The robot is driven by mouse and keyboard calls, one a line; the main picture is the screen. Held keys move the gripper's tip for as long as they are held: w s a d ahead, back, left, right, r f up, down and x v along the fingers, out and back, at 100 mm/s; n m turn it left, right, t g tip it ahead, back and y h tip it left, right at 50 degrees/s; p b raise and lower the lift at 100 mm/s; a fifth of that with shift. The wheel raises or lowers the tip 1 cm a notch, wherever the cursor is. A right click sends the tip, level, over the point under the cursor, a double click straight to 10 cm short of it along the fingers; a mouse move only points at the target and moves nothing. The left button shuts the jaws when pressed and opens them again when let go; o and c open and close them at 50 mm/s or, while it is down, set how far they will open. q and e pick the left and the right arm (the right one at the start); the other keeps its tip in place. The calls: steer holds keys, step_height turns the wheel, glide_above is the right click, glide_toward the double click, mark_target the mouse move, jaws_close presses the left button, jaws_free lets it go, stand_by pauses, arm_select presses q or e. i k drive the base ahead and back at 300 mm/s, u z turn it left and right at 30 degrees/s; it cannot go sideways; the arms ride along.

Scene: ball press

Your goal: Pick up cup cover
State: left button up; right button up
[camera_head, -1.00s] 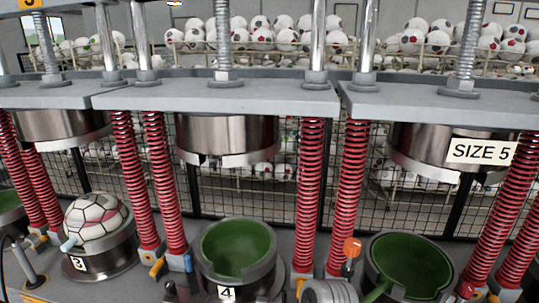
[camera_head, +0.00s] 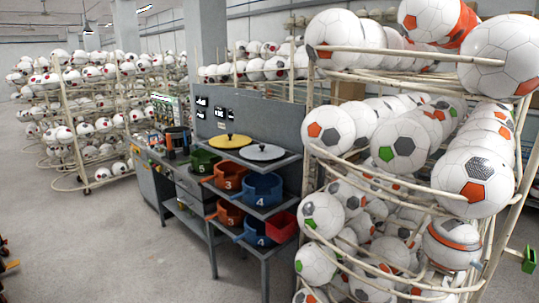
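Two round flat covers with small knobs lie on the upper shelf level of a grey rack in the head view. One is a yellow cover (camera_head: 228,141), the other a silver-grey cover (camera_head: 264,152) just to its right. Below them are several numbered cups: a green cup (camera_head: 204,162) marked 5, an orange cup (camera_head: 228,180) marked 3 and a blue cup (camera_head: 262,189) marked 4, with more orange and blue cups on the lower level. Neither of my grippers can be made out in this view.
A large rack of soccer balls (camera_head: 397,150) fills the right side, close to the shelf. A workbench (camera_head: 150,180) adjoins the shelf on the left. More ball racks (camera_head: 75,115) stand at the back left. Open grey floor (camera_head: 110,245) lies in front on the left.

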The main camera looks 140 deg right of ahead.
mark_target(255, 153)
steer(key=z, duration=4.4)
steer(key=k, duration=0.35)
steer(key=u, duration=0.95)
steer(key=i, duration=2.35)
steer(key=z, duration=0.7)
